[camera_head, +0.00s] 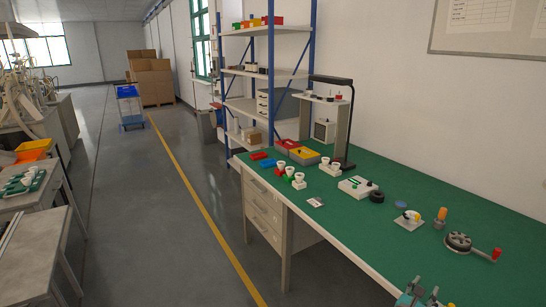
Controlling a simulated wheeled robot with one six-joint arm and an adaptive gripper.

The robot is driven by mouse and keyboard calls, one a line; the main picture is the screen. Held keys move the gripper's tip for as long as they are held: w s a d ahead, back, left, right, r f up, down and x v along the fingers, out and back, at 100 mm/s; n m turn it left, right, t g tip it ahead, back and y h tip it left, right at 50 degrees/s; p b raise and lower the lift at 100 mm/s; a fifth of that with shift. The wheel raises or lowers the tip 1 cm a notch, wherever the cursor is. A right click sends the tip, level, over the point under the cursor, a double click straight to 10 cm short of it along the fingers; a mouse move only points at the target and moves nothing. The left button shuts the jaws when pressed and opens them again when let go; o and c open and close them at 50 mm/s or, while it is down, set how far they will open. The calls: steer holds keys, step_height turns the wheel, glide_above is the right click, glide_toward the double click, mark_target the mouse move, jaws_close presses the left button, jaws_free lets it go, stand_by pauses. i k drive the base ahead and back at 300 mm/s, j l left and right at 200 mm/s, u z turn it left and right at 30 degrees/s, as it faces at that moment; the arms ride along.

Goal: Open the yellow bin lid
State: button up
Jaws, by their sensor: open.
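A small box with a yellow top (305,153) and reddish edges sits on the green bench, toward its far end near the shelf. Its yellow top looks flat, but at this size I cannot tell whether it is a shut lid. A yellow-orange bin (34,146) stands on the table at the left; I cannot make out a lid on it. My gripper is not in view.
The green bench top (350,225) holds white cups (291,172), a white device (357,187), a black lamp stand (347,125) and a crank wheel (459,242). A blue-posted shelf (270,75) stands behind. The grey floor (150,230) left of the bench is clear.

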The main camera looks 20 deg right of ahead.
mark_target(304, 152)
steer(key=i+u, duration=0.1)
steer(key=i, duration=0.5)
steer(key=i+l+u, duration=0.1)
steer(key=i, duration=0.45)
steer(key=i+l+u, duration=0.1)
steer(key=i, duration=0.45)
steer(key=i+l+u, duration=0.15)
steer(key=i, duration=1.15)
steer(key=i+j+z, duration=0.2)
steer(key=i, duration=0.25)
steer(key=i+z, duration=0.3)
steer(key=z, duration=0.25)
steer(key=i+j, duration=0.05)
